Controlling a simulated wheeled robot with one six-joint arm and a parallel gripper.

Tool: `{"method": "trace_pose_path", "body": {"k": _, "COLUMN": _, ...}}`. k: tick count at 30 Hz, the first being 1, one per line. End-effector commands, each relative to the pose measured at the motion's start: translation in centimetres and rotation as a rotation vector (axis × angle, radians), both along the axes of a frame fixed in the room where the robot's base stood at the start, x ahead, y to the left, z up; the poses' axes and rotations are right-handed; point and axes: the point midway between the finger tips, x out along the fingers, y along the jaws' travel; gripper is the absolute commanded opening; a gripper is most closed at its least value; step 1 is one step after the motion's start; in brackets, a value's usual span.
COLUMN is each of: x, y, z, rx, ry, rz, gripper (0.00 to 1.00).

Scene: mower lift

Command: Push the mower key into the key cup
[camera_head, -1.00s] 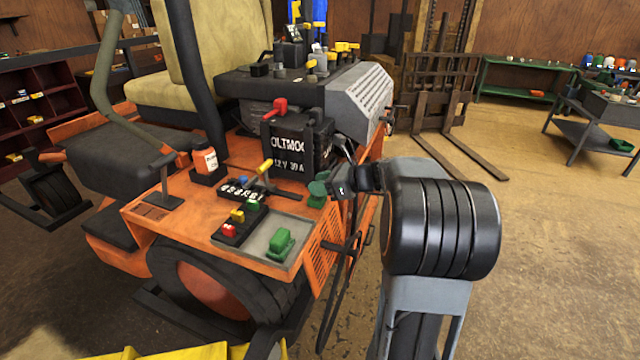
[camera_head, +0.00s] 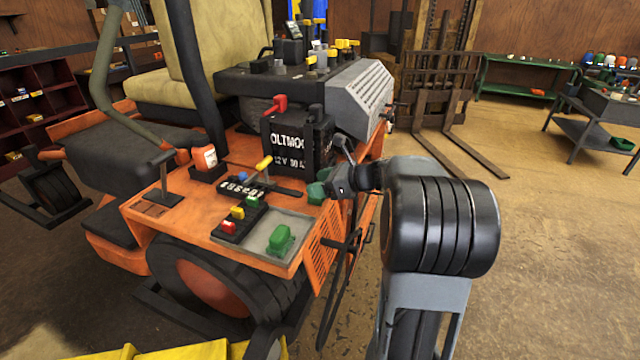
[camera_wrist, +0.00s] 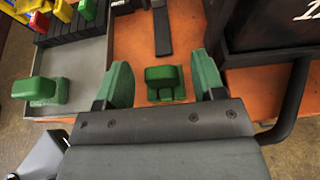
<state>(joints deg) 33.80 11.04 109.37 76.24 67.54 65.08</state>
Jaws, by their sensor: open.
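My gripper (camera_wrist: 165,85) is open, its two green fingers pointing down over the orange mower deck (camera_head: 180,215). In the wrist view a green key-shaped piece (camera_wrist: 165,82) stands on the deck between the fingers, with a gap on both sides. A similar green piece (camera_head: 281,239) sits in a grey tray (camera_head: 262,247) on the deck; it also shows at left in the wrist view (camera_wrist: 40,90). I cannot tell for certain which is the mower key, and no part is clearly recognisable as the key cup. In the head view my fingers hide the piece between them.
A black battery (camera_head: 297,140) stands close beside my gripper, with a bent dark bar (camera_wrist: 292,105) near it in the wrist view. A black block (camera_head: 238,220) holds red, yellow and green pieces.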

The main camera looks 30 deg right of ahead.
Motion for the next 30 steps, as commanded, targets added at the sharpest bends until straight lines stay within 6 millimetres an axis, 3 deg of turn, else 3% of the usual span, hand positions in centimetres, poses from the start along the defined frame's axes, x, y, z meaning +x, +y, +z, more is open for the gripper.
{"method": "trace_pose_path", "body": {"k": 11, "x": -0.5, "y": -0.6, "z": 0.3, "rx": -0.002, "ry": -0.001, "rz": -0.002, "gripper": 0.65}}
{"method": "trace_pose_path", "body": {"k": 30, "x": -8.3, "y": -7.6, "z": 4.6, "rx": -0.001, "ry": -0.001, "rz": -0.002, "gripper": 0.65}}
